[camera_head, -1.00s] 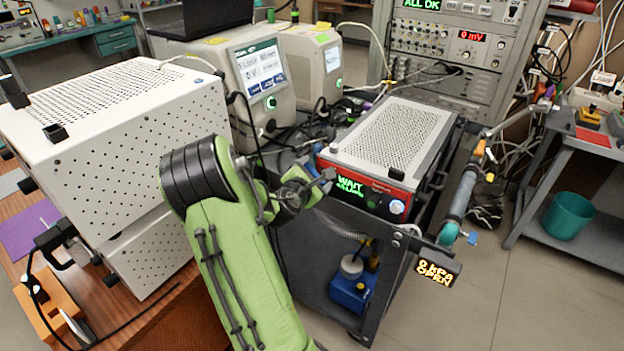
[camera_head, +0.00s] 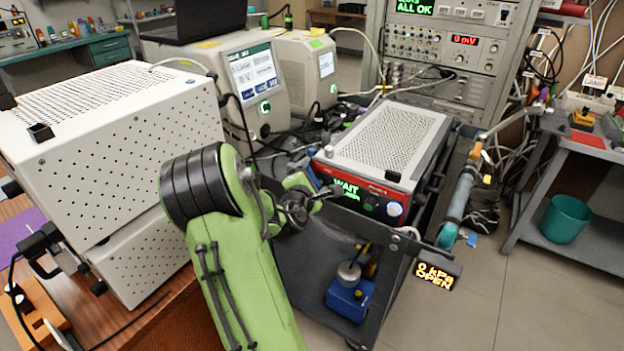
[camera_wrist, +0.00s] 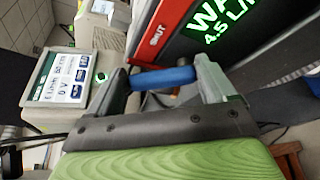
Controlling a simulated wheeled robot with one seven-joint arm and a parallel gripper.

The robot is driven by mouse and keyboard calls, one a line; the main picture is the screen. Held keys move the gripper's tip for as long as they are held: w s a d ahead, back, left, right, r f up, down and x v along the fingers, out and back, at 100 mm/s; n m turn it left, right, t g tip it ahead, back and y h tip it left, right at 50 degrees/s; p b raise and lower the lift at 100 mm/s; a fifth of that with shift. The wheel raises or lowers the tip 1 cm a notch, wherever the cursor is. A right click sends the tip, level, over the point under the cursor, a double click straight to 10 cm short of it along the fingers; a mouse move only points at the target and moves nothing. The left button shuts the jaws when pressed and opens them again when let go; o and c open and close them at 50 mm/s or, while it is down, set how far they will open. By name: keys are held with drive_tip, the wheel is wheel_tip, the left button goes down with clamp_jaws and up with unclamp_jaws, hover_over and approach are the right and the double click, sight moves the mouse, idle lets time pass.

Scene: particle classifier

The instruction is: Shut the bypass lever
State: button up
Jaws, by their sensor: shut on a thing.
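The bypass lever shows as a blue bar (camera_wrist: 163,78) in the wrist view. My gripper (camera_wrist: 165,84) has one finger at each end of it and is shut on it. The lever is beside the red front panel (camera_wrist: 168,25) of a box, close to a printed "SHUT" label. In the head view my gripper (camera_head: 322,192) is at the left front corner of the red-fronted box (camera_head: 388,135), with a bit of blue (camera_head: 313,176) beside it. A small display (camera_head: 436,275) at the cart's front reads 0 kPa OPEN. The lever's pivot is hidden.
The box's green screen (camera_head: 346,188) reads WAIT. The box stands on a dark cart (camera_head: 300,250) with a blue pump (camera_head: 349,298) below. White perforated boxes (camera_head: 125,140) are on the left, and instruments with screens (camera_head: 250,75) stand behind.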

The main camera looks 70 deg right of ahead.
drive_tip(key=o, duration=0.9)
